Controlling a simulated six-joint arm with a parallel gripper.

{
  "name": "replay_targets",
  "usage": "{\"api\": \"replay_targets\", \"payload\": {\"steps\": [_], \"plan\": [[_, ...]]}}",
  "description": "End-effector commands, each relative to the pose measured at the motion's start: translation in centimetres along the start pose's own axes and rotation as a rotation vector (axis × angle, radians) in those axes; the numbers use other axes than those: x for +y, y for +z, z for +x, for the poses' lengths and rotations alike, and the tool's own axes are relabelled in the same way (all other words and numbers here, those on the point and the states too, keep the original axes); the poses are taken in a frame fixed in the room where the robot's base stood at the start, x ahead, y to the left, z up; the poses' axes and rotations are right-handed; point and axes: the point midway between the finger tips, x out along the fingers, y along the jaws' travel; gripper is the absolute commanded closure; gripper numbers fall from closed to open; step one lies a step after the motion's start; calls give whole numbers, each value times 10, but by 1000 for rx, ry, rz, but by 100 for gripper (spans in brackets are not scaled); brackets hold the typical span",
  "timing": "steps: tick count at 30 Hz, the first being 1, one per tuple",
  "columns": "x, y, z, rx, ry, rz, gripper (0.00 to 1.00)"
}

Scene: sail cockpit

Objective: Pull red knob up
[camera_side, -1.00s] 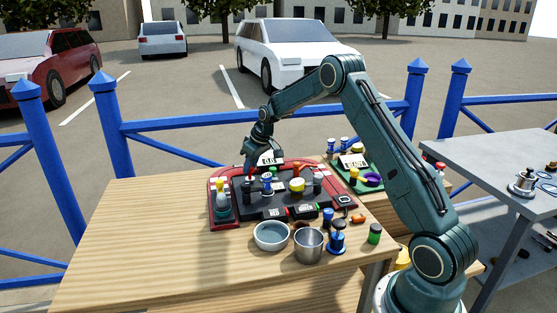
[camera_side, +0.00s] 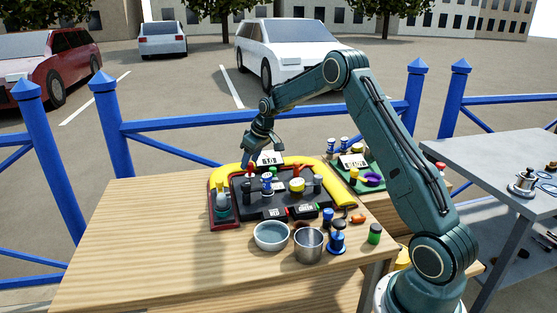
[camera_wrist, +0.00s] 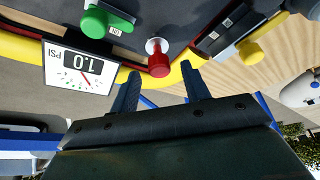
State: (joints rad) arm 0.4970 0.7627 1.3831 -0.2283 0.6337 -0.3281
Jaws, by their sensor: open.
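The red knob (camera_wrist: 158,62) stands on a white round base in the wrist view, above the panel. In the side view the red knob (camera_side: 250,169) shows small at the back left of the control panel (camera_side: 224,222). My gripper (camera_wrist: 160,70) is open, with one finger on each side of the knob in the picture and a visible gap on both sides. In the side view my gripper (camera_side: 262,155) is over the panel's back left, just above the knob. No contact with the knob shows.
A yellow rim (camera_side: 325,168) edges the panel. A bowl (camera_side: 271,235) and metal cup (camera_side: 308,244) stand in front. The table's left is clear.

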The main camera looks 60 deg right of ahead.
Motion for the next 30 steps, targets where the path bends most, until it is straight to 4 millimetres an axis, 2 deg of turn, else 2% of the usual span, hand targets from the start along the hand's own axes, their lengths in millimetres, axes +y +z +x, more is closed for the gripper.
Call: {"api": "replay_targets", "payload": {"steps": [8,21,30], "plan": [[1,0,-30,2,2,1,53],[1,-1,-103,4,2,0,53],[0,0,-131,3,1,0,53]]}}
